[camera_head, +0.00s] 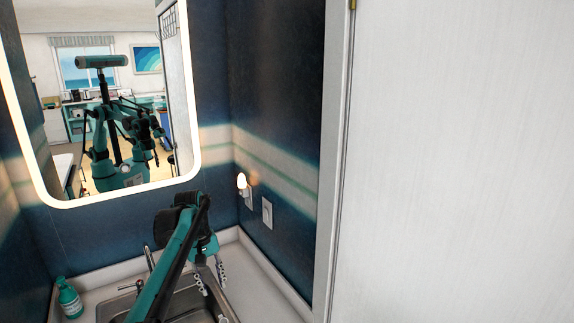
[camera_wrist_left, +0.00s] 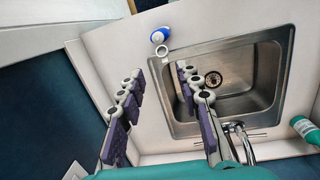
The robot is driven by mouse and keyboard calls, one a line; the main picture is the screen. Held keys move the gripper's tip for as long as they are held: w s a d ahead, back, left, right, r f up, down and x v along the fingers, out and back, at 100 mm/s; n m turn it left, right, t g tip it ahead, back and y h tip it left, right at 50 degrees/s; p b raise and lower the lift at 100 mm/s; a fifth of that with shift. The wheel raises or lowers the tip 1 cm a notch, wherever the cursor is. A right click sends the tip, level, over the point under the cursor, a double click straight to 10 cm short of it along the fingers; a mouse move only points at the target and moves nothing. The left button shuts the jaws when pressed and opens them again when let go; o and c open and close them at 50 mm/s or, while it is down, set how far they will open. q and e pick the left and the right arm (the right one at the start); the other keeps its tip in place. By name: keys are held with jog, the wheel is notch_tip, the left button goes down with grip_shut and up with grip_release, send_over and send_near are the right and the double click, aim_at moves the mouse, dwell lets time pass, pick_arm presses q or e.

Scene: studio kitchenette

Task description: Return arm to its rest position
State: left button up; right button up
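My left arm (camera_head: 178,255) reaches in from the bottom of the head view, over the sink. My left gripper (camera_head: 211,280) hangs fingers-down at the right side of the sink. In the left wrist view, its two finger sets stand wide apart with nothing between them, so the left gripper (camera_wrist_left: 158,88) is open and empty. The counter and sink edge show beyond the fingers. My right gripper is not directly in view; the mirror (camera_head: 118,195) reflects my body, too small to read the gripper state.
A metal sink (camera_wrist_left: 265,75) with a faucet (camera_wrist_left: 243,145) lies below. A teal bottle (camera_head: 69,298) stands left of it. A small blue-and-white object (camera_wrist_left: 160,36) is at the counter's edge. A lit night light (camera_head: 242,182) is on the wall; a white panel (camera_head: 460,160) fills the right.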

pick_arm(q)
jog(key=s+d+r+m+t+y+b, duration=0.1)
jog(key=s+d+m+t+b, duration=0.15)
jog(key=s, duration=1.15)
jog(key=s+f+m+t, duration=0.2)
jog(key=s+f, duration=0.2)
jog(key=s, duration=0.2)
jog(key=s+d+f+m+t, duration=0.1)
jog(key=s+f+t, duration=0.2)
jog(key=s+f, duration=0.2)
jog(key=s, duration=0.2)
jog(key=shift+s+d+f+m+b, duration=0.15)
jog(key=shift+s+d+m+b, duration=0.1)
jog(key=shift+s+m+b, duration=0.1)
